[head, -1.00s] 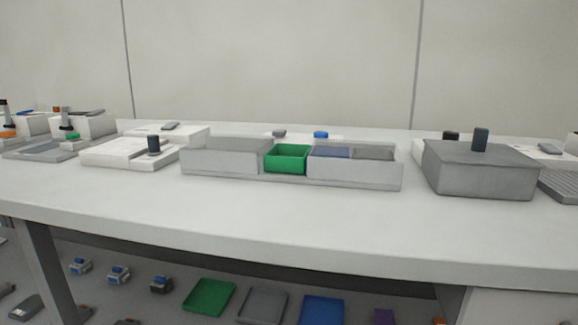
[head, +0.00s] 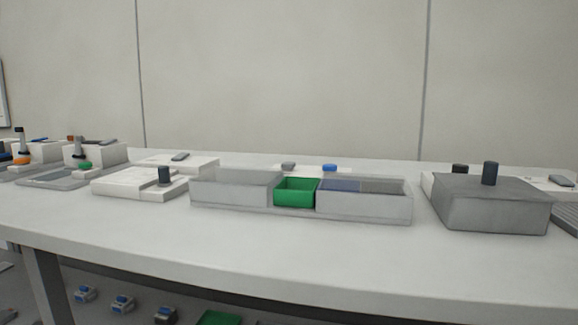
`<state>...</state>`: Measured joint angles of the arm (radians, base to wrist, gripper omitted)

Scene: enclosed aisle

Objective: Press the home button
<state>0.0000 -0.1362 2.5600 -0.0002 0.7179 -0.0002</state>
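No button in the head view is legibly marked as the home button. Small button-like pieces show on the bench: a blue one (head: 329,168) and a grey one (head: 288,166) behind the long bin rack, and a green one (head: 84,165) at the left. Dark upright knobs stand on the white flat unit (head: 163,175) and on the grey lidded box (head: 490,173). I cannot tell whether any of these is the home button. My gripper is not in view.
The long white bench (head: 270,262) has a clear front strip. A grey rack (head: 235,191) holding a green bin (head: 296,192) stands mid-bench. A grey box (head: 495,205) stands at the right. White units crowd the left. Below are small devices (head: 122,304) and a green tray (head: 218,318).

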